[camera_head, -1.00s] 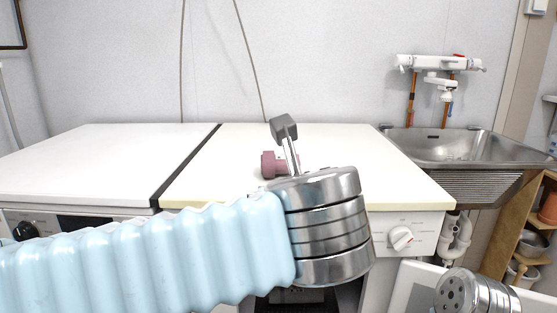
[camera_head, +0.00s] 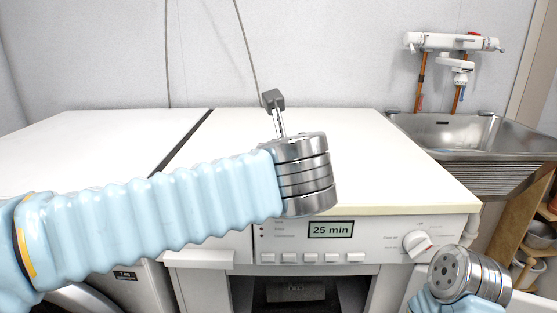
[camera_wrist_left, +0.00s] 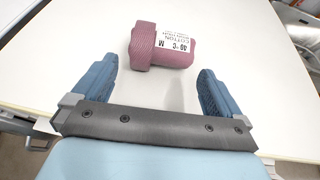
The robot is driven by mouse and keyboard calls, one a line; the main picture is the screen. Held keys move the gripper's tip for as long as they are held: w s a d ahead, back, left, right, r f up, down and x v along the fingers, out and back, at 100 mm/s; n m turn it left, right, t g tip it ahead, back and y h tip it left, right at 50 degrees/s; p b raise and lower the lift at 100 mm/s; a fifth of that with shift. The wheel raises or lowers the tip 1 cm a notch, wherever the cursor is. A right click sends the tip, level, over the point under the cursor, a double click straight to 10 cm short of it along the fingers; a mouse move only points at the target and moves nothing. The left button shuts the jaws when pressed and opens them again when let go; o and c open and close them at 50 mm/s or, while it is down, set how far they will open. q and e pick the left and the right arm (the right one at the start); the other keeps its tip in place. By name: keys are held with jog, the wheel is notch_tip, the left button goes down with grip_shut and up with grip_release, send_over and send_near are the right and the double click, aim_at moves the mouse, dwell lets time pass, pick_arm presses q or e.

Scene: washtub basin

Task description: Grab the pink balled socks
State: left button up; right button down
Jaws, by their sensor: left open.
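The pink balled socks (camera_wrist_left: 144,48) lie on the white machine top in the left wrist view, with a white printed label facing up. In the head view they do not show; my left wrist and arm cover that area. My left gripper (camera_wrist_left: 156,80) is open and empty, its two blue fingers spread. The socks are just beyond the fingertips, roughly in line with the gap and apart from both fingers.
The white machine top (camera_head: 370,150) is otherwise clear. A second white machine top (camera_head: 80,140) adjoins it at left, past a dark gap. A metal sink (camera_head: 470,135) with a wall tap (camera_head: 455,42) stands at right. The front panel has a knob (camera_head: 416,243) and display (camera_head: 330,229).

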pick_arm(q)
jog(key=x, duration=0.5)
jog(key=shift+w+d+r, duration=0.1)
jog(key=shift+w, duration=0.05)
jog(key=c, duration=0.6)
jog(key=shift+c, duration=0.2)
jog(key=shift+r, duration=0.1)
